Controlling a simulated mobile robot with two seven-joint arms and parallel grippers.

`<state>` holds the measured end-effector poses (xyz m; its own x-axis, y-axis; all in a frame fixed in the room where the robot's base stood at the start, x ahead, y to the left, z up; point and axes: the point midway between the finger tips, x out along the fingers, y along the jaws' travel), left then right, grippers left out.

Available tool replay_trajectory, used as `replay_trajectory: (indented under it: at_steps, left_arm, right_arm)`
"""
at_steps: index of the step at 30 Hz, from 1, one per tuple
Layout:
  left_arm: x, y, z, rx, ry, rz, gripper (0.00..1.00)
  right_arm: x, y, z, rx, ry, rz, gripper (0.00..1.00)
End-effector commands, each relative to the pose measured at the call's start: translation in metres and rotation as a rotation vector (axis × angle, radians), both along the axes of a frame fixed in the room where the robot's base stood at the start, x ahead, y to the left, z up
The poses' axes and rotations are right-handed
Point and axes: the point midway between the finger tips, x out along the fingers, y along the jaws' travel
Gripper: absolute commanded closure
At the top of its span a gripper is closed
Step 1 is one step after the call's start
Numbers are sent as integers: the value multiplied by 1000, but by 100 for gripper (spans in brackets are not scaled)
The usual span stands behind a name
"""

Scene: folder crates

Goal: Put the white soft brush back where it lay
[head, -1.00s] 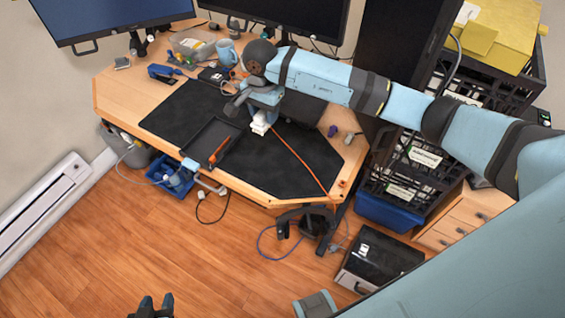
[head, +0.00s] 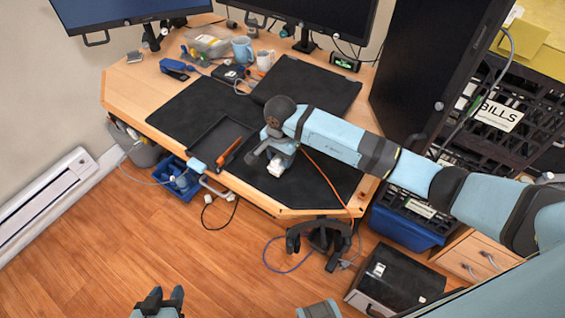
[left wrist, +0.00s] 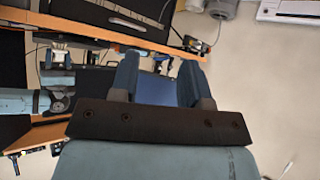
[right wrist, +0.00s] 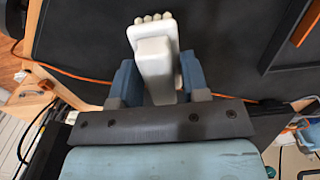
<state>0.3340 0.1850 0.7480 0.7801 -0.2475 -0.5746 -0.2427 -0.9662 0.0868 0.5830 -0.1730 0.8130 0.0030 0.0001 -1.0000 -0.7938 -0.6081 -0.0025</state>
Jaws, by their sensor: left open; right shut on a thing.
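The white soft brush (head: 275,169) is in my right gripper (head: 272,153), low over the front part of the dark desk mat (head: 325,190), right of the black tray. In the right wrist view the brush (right wrist: 153,50) sits between the blue fingers, its rounded bristle end pointing away from the gripper, over a dark surface. Whether it touches the mat cannot be told. My left gripper (head: 158,302) is open and empty, low over the floor in front of the desk; its spread fingers also show in the left wrist view (left wrist: 155,80).
The black tray (head: 207,128) with an orange tool (head: 229,151) lies just left of the brush. A dark flat panel (head: 310,85) lies behind my right arm. A blue mug (head: 242,50) and monitors stand at the back. An orange cable (head: 325,175) runs nearby. Black crates (head: 540,120) stand right.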

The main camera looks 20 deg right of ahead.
Motion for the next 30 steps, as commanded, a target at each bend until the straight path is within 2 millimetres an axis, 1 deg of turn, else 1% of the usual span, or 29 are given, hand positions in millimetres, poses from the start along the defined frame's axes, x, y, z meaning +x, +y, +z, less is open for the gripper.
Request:
replay_trajectory:
  at_steps: [1, 3, 5, 9, 11, 17, 18, 21, 30]
  left_arm:
    - [-1, -1, -9, -3, 4, 1, 57]
    - [-1, -1, -14, -2, 2, 0, 57]
    - [0, -2, -14, -2, -2, -1, 57]
    - [4, -2, -3, -2, -20, -4, 57]
    - [5, -2, -1, -1, -25, -5, 57]
    - [2, 1, -9, 10, -18, -12, 57]
    - [1, 2, -9, 13, -17, -14, 57]
    - [1, 3, -9, 16, -16, -15, 57]
    - [1, 1, -7, 10, -15, -11, 57]
  right_arm:
    - [-3, 3, -14, 1, 3, 2, 85]
    - [-6, 6, -26, 2, 4, 7, 85]
    - [-8, 8, -32, 0, 3, 8, 85]
    - [-8, 8, -31, 0, 1, 9, 85]
    - [-8, 8, -31, 0, 2, 9, 85]
    - [-8, 8, -36, -2, 1, 10, 85]
    - [-8, 8, -35, -1, 1, 9, 54]
    - [-8, 8, -35, -1, 2, 9, 33]
    - [-8, 9, -32, 0, 1, 9, 33]
